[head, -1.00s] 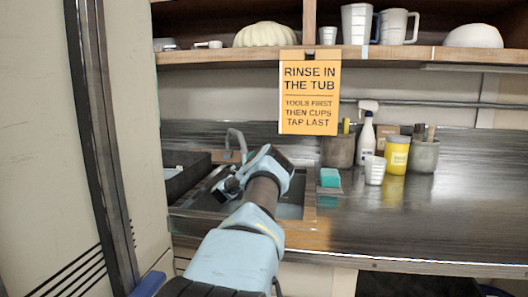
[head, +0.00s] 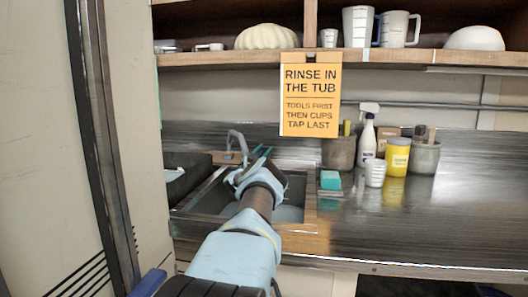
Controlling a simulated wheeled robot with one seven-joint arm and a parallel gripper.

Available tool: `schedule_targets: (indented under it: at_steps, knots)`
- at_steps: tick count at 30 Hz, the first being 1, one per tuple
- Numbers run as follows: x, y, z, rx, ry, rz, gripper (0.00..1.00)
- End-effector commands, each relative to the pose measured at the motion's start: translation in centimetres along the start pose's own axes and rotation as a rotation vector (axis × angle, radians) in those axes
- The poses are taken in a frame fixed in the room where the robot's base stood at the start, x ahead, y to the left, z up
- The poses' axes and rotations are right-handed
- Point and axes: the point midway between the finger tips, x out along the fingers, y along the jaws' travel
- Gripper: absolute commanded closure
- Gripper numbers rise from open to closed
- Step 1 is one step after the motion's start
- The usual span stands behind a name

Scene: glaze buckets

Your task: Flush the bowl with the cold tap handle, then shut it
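The sink (head: 312,188) is set into the dark counter at the left, and its bowl is partly covered by my arm. A pale grey patch shows low in the bowl; I cannot tell if it is water. The grey curved tap spout (head: 238,136) rises at the back of the sink. My gripper (head: 263,152) is above the back of the sink, just right of the spout, pointing away from me. Its narrow teal fingertips are small and partly hidden by the wrist, so their gap is unclear. The cold tap handle cannot be made out.
An orange sign (head: 310,100) hangs from the shelf (head: 400,56) above. A teal sponge (head: 330,180), small white cup (head: 375,172), yellow tub (head: 397,157), spray bottle (head: 367,140) and tool pots stand right of the sink. The counter's right part is clear.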

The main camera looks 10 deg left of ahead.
Motion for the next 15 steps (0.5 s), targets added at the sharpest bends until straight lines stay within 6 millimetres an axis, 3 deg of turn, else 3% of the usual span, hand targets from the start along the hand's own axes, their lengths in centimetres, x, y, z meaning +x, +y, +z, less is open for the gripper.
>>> schedule_targets:
  at_steps: [1, 11, 15]
  knots:
    - [0.00, 0.00, -0.01, 0.000, 0.000, 0.000, 0.62]
    - [-0.01, 0.00, -0.02, 0.000, 0.000, 0.000, 0.99]
    - [-0.01, 0.00, -0.02, 0.000, 0.000, 0.000, 1.00]
